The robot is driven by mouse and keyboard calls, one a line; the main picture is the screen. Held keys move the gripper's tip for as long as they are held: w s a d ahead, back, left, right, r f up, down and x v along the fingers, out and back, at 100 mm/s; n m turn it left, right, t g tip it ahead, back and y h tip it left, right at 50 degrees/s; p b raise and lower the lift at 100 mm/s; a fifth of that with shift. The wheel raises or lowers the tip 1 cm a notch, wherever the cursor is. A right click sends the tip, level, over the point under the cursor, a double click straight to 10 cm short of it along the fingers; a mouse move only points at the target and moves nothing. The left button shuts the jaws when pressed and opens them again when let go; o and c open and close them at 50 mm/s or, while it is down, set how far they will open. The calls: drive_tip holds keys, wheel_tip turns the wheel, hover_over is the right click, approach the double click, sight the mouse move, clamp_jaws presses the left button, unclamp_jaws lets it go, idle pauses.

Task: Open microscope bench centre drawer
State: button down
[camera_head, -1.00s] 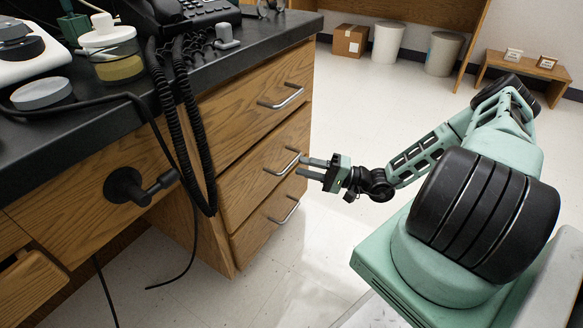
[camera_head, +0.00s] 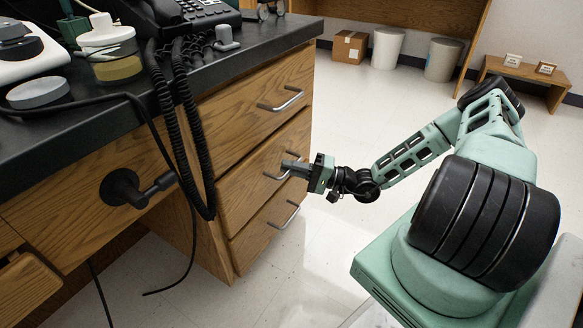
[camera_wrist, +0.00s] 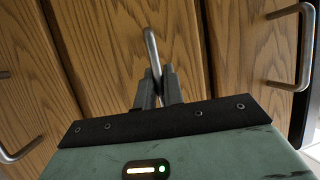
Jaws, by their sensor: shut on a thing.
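The centre drawer (camera_head: 238,189) is the middle one of three stacked wooden drawers under the black bench top. It looks flush with the drawers above and below. Its silver bar handle (camera_head: 270,175) is partly hidden by my gripper (camera_head: 291,166). My gripper is shut on this handle. In the wrist view, the two grey fingers (camera_wrist: 159,86) close around the middle drawer's handle (camera_wrist: 151,52), with the wooden drawer front behind.
The upper drawer (camera_head: 238,115) and lower drawer (camera_head: 255,231) have similar bar handles. Black coiled cords (camera_head: 190,120) hang at the cabinet's left. A black fixture (camera_head: 125,188) juts from the left panel. Floor between cabinet and my base is clear.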

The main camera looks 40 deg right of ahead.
drive_tip(key=s+d+p, duration=0.5)
drive_tip(key=s, duration=0.8)
drive_tip(key=shift+s+p, duration=0.2)
drive_tip(key=shift+p, duration=0.1)
drive_tip(key=c, duration=1.5)
unclamp_jaws()
drive_tip(key=p+v, duration=0.2)
drive_tip(key=v, duration=1.5)
drive_tip(key=shift+s+f, duration=0.15)
drive_tip(key=shift+f, duration=0.05)
drive_tip(key=shift+d, duration=0.1)
